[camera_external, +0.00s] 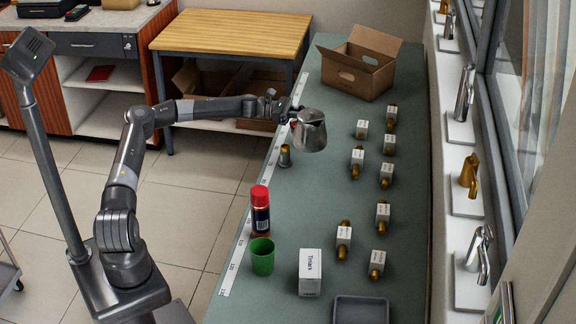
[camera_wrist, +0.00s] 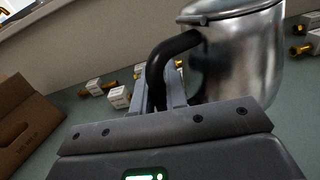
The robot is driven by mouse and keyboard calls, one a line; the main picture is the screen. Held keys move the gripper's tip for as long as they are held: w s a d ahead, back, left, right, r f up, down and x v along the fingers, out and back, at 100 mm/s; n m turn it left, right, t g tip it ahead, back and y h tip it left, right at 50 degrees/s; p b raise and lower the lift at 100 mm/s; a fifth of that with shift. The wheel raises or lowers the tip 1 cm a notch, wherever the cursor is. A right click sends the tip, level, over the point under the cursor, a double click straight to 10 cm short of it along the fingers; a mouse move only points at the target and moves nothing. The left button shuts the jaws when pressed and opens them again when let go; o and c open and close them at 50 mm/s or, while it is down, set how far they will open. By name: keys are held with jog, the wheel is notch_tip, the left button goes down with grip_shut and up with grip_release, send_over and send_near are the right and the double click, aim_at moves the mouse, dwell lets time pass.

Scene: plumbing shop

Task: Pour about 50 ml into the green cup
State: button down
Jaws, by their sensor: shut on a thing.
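A green cup (camera_external: 262,257) stands upright near the front left edge of the counter. A metal pitcher (camera_external: 311,131) is held above the counter, well behind the cup; it also shows in the wrist view (camera_wrist: 238,55). It looks about upright. My gripper (camera_external: 297,111) is shut on the pitcher's black handle (camera_wrist: 172,62), with the fingers (camera_wrist: 160,95) around it in the wrist view. What is inside the pitcher and the cup cannot be seen.
A red-capped bottle (camera_external: 260,212) stands right behind the cup. A white box (camera_external: 310,272) and a grey tray (camera_external: 360,310) are to its right. Several tagged brass fittings (camera_external: 383,216) line the counter's right side. An open cardboard box (camera_external: 361,65) is at the back. A small metal piece (camera_external: 285,157) stands below the pitcher.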

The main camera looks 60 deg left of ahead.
aim_at(323, 134)
jog(key=d+m+g+h, duration=0.1)
jog(key=d, duration=0.3)
jog(key=s+d+m+g+h, duration=0.1)
jog(key=d+g, duration=0.1)
jog(key=d, duration=0.3)
jog(key=d+m+g+h, duration=0.1)
jog(key=d+m+g, duration=0.1)
jog(key=d, duration=0.2)
jog(key=shift+s+d+f, duration=0.2)
jog(key=shift+s+d, duration=0.05)
jog(key=shift+d, duration=0.05)
jog(key=s+d+r+m+g+y, duration=0.1)
jog(key=s+d+r+m+g, duration=0.1)
jog(key=s+d+m+g, duration=0.85)
jog(key=s+d+r+m+g+y, duration=0.15)
jog(key=s+d+g, duration=0.4)
jog(key=d, duration=1.05)
notch_tip(323, 134, down, 11)
jog(key=w+g, duration=0.1)
jog(key=shift+w+r+n+h, duration=0.2)
jog(key=shift+n+h, duration=0.1)
jog(key=shift+h, duration=0.15)
jog(key=shift+s, duration=0.15)
jog(key=s+r+m+t+y, duration=0.3)
jog(key=s+r+m+t, duration=0.3)
jog(key=s+r, duration=0.6)
jog(key=shift+r+m+t+p, duration=0.3)
jog(key=shift+m+t+p, duration=0.15)
jog(key=shift+m, duration=0.95)
